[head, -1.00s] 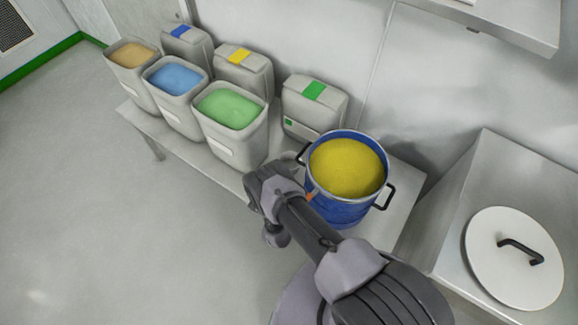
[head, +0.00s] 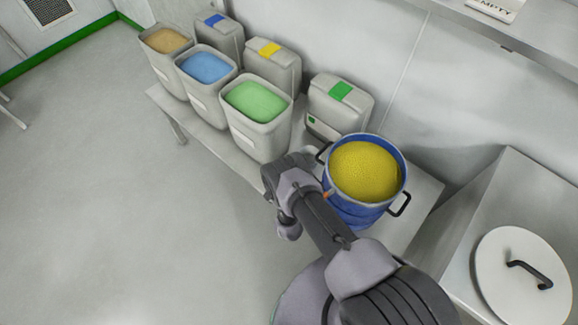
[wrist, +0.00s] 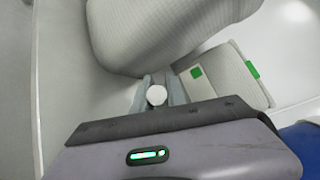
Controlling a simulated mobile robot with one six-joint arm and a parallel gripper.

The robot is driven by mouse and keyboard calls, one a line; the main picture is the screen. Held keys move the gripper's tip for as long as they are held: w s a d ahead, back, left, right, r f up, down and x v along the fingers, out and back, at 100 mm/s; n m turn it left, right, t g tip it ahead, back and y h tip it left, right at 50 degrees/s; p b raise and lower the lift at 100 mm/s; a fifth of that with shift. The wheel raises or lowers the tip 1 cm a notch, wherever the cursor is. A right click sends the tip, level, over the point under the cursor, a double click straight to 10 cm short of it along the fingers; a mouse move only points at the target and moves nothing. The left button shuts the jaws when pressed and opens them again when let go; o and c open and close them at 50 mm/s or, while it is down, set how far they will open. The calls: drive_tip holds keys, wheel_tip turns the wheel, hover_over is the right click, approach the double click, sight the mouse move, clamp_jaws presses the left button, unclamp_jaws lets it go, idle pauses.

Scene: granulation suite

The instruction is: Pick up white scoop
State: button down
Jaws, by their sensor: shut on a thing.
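In the wrist view my gripper (wrist: 157,90) has its two grey fingers shut on a small white round piece, the visible end of the white scoop (wrist: 157,96). The rest of the scoop is hidden, so its shape and tilt cannot be told. In the head view my arm's wrist is beside the blue drum, at the front edge of the bench, and hides the fingers and the scoop.
A blue drum (head: 350,207) of yellow powder stands on the bench (head: 225,160). Bins of tan (head: 165,70), blue (head: 203,95) and green powder (head: 255,132) stand left, closed containers (head: 338,105) behind. A round lid (head: 510,290) lies right. Floor at left is clear.

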wheel_tip(320, 180, up, 5)
drive_tip(key=p, duration=0.3)
drive_tip(key=s+a+p, duration=0.4)
drive_tip(key=s+a, duration=0.9)
drive_tip(key=s, duration=0.1)
drive_tip(key=shift+a+f, duration=0.2)
drive_tip(key=shift+a, duration=0.2)
